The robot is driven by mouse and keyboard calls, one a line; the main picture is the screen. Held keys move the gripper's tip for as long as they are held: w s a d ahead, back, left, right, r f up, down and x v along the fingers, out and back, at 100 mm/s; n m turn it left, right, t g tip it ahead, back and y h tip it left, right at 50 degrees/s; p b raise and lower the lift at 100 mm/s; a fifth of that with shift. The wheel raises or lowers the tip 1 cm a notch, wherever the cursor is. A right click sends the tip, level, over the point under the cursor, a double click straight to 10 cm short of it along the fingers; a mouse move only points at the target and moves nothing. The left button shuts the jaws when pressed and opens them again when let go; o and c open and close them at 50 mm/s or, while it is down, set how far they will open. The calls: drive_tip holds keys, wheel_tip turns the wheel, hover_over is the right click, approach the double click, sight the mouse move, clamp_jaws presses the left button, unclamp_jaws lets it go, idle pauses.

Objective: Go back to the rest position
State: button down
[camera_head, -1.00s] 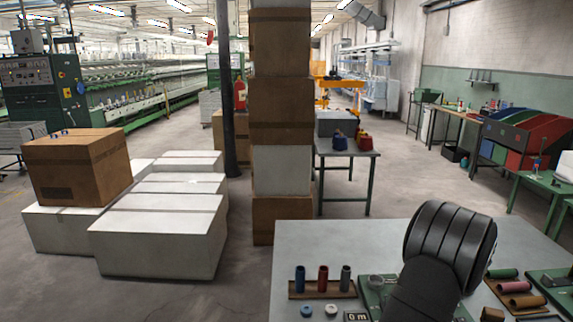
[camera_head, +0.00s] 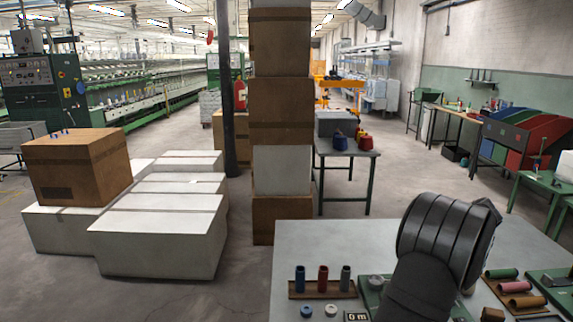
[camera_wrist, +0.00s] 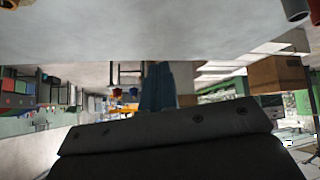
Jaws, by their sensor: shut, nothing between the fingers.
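My gripper (camera_wrist: 165,140) shows in the wrist view as a wide black housing with bolts across the bottom; it is shut and empty. In that view, the grey table top (camera_wrist: 150,30) fills the upper part, so the picture looks upside down. In the head view, a black rounded part of my arm (camera_head: 447,240) stands over the right half of the grey table (camera_head: 310,240). The fingers cannot be made out in the head view. My arm hides part of the table and the green unit behind it.
Blue, red and grey tubes stand on a wooden holder (camera_head: 322,291) left of my arm. Coloured tubes lie on a brown tray (camera_head: 515,287) to its right. A tall stack of boxes (camera_head: 280,110) rises past the table's far left corner. White boxes (camera_head: 150,240) sit on the floor further left.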

drive_tip(key=shift+w+d+r+n+g+h, duration=0.15)
drive_tip(key=shift+r+n+g, duration=0.7)
drive_tip(key=shift+n, duration=0.95)
drive_tip(key=shift+w+r+n+g+h, duration=0.15)
drive_tip(key=shift+r+n+g, duration=0.4)
drive_tip(key=shift+n+g, duration=0.95)
drive_tip(key=shift+w+d+r+n+g+h, duration=0.15)
drive_tip(key=shift+r+n+g, duration=0.55)
drive_tip(key=shift+n, duration=1.4)
drive_tip(key=shift+a, duration=0.1)
drive_tip(key=c, duration=2.2)
unclamp_jaws()
